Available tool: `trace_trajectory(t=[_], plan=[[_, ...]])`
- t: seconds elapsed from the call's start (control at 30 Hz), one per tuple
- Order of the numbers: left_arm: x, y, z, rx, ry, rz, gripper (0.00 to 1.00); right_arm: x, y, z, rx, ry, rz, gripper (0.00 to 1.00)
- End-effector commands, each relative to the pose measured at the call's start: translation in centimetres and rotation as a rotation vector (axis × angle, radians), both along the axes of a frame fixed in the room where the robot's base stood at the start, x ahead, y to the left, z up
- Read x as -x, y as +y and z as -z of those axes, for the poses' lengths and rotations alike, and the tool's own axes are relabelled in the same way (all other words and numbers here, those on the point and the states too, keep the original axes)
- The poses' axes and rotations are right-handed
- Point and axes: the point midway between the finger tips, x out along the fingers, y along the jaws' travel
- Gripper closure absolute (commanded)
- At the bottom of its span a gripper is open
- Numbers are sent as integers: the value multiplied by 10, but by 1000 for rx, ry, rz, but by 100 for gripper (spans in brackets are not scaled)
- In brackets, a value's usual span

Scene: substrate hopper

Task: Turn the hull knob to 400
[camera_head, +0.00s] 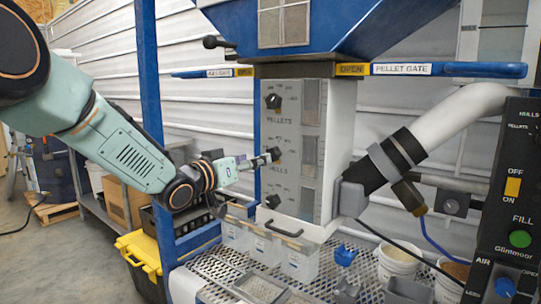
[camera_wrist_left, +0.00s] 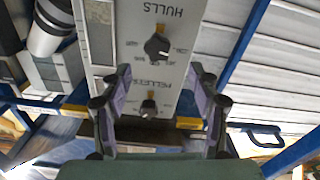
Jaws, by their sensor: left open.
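The pale hopper panel (camera_head: 290,185) carries a column of black knobs. The hull knob (camera_head: 275,154) is the middle one, just above the HULLS lettering; it also shows in the left wrist view (camera_wrist_left: 157,46), where the panel appears upside down. Its dial numbers are too small to read. The pellets knob (camera_head: 272,101) is above it and shows in the wrist view (camera_wrist_left: 149,105). My left gripper (camera_head: 262,161) is at the hull knob, partly hiding it in the head view. In the wrist view its fingers (camera_wrist_left: 158,78) are apart with nothing gripped. Contact cannot be told.
A third knob (camera_head: 272,201) sits lower on the panel. A blue post (camera_head: 150,80) stands beside my left arm. The pellet gate handle (camera_head: 450,69) crosses above right. Clear bins (camera_head: 300,262) stand below the panel, and a black control box (camera_head: 510,190) is at right.

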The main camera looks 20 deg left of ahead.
Motion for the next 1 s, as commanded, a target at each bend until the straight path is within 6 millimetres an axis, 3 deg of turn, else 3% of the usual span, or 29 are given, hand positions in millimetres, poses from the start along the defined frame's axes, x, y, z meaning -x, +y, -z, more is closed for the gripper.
trace_trajectory(t=[0.17, 0.63, 1.0], plan=[[-7, -4, 1, 22, 9, -3, 38, 0, 0, 1, 0, 0, -1, 60], [-64, -26, 2, 22, 10, -3, 38, 0, 0, 4, 0, 0, 0, 60], [-74, -28, 1, 25, 11, -2, 38, 0, 0, 4, 0, 0, 0, 60]])
